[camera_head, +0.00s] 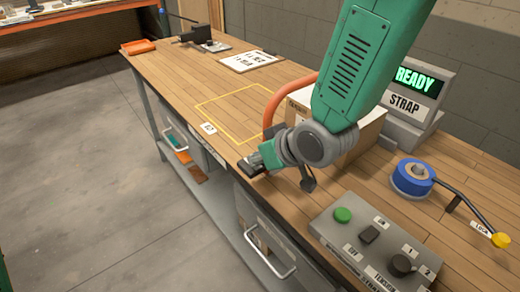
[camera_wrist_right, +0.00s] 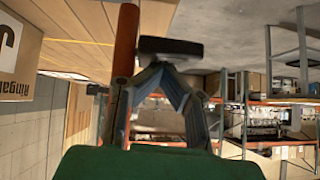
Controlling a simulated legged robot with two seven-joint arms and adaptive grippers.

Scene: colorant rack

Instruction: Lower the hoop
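An orange-red curved tube, which looks like the hoop (camera_head: 270,108), rises beside the carton (camera_head: 366,137) and bends right behind my right arm. Its lower end and far side are hidden by my arm. My right gripper (camera_head: 258,161) is low over the near edge of the bench, close to the hoop's lower part. In the wrist view the orange-red tube (camera_wrist_right: 126,45) runs beside the left finger of my right gripper (camera_wrist_right: 162,68), and a dark block lies across the fingertips. My left gripper is not in view.
A control box (camera_head: 366,240) with a green button and knobs stands at the front right. Behind it are a blue strap roll (camera_head: 412,177) and a display (camera_head: 417,92) reading READY. A yellow outlined area (camera_head: 233,110) on the bench is clear; a white sign (camera_head: 252,60) lies beyond.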

